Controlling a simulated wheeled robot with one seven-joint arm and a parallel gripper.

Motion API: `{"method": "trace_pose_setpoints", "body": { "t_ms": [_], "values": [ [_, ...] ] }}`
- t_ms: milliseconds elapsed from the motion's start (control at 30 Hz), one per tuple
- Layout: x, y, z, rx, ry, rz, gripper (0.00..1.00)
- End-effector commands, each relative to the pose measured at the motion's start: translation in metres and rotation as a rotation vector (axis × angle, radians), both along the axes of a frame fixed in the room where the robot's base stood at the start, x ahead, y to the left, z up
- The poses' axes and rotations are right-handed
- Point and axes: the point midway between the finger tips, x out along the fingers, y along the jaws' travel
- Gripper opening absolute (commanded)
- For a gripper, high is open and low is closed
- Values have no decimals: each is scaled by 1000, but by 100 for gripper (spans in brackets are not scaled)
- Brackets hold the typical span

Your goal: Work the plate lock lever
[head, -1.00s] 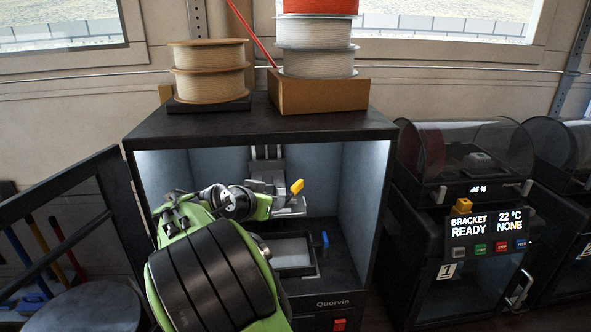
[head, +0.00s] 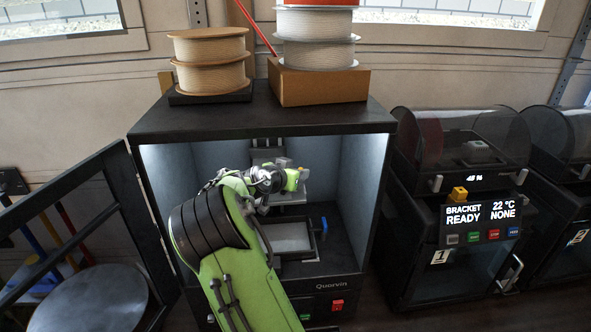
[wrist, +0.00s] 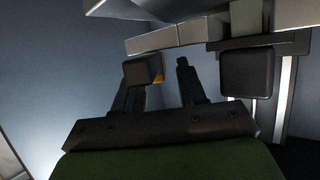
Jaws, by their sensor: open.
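The yellow lock lever (head: 304,167) is on the grey plate carriage inside the open printer cabinet. Only a small part of it shows in the head view, beside my gripper (head: 296,178). In the wrist view a sliver of yellow lever (wrist: 159,78) shows between the fingers of my gripper (wrist: 164,68), close to the left fingertip. The fingers are apart. I cannot tell whether either finger touches the lever; most of it is hidden. The pale build plate (wrist: 178,36) spans the view above the fingertips.
The printer cabinet (head: 262,120) has walls on both sides of my arm, and its door (head: 70,215) stands open at left. A tray (head: 283,255) and a blue lever (head: 325,226) lie below. Filament spools (head: 210,62) stand on top. Another printer (head: 465,240) is at right.

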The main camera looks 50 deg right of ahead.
Motion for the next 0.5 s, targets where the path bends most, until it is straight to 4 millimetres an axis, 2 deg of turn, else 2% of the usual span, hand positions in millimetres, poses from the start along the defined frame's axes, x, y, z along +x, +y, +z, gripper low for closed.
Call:
{"method": "trace_pose_setpoints", "body": {
  "t_ms": [233, 500],
  "values": [
    [1, -2, -2, 0, 0, 1, 40],
    [0, -1, -2, 1, 0, 0, 1]
  ]
}}
